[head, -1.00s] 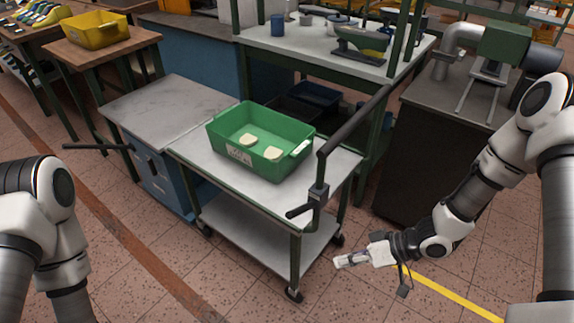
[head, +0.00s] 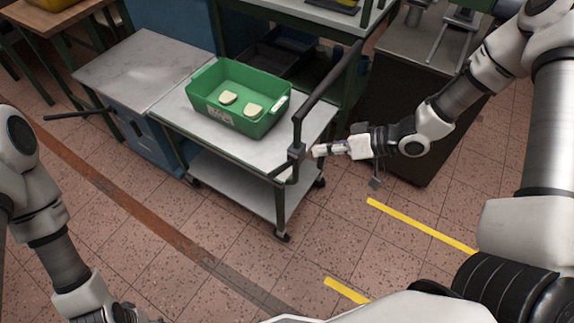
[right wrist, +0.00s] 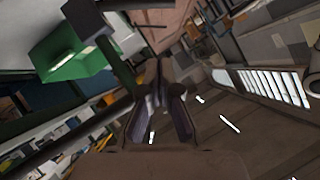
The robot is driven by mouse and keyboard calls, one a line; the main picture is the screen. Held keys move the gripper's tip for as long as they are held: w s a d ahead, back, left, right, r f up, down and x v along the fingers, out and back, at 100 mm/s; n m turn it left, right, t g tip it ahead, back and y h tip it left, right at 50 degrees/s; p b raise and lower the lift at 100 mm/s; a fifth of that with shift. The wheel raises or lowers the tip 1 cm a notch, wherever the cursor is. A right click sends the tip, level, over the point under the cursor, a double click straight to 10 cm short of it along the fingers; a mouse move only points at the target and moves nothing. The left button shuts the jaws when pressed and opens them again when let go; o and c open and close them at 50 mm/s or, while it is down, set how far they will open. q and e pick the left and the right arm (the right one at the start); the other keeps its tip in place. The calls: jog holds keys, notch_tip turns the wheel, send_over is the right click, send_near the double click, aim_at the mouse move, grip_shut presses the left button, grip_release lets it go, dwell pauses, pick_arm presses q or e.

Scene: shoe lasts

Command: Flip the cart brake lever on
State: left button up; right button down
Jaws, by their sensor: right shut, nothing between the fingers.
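The cart (head: 258,150) has a dark handle bar (head: 325,82) on its right end. A grey bracket block (head: 296,153) sits on the handle's upright. The short black brake lever (head: 279,171) sticks out from the block toward the lower left. My right gripper (head: 316,151) is shut and empty, with its tips just right of the block; I cannot tell whether they touch it. In the right wrist view its fingers (right wrist: 158,72) point up the picture, beside dark bars. My left arm is at the lower left, with its gripper mostly cut off by the bottom edge.
A green bin (head: 240,96) with two pale pieces stands on the cart; it also shows in the right wrist view (right wrist: 72,50). A blue cabinet (head: 150,130) adjoins the cart's left. A dark cabinet (head: 395,125) stands behind my right gripper. The floor in front is open.

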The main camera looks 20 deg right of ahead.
aim_at(276, 169)
jog(key=w+a+f, duration=0.1)
jog(key=a+f, duration=0.1)
jog(key=w+a+f, duration=0.1)
jog(key=a+f, duration=0.2)
jog(key=w+a+f+p, duration=0.1)
jog(key=a+f, duration=0.1)
jog(key=a, duration=0.1)
jog(key=shift+w+f, duration=0.25)
jog(key=shift+s+a+f+h, duration=0.15)
jog(key=shift+a+f+h, duration=0.05)
jog(key=shift+h, duration=0.1)
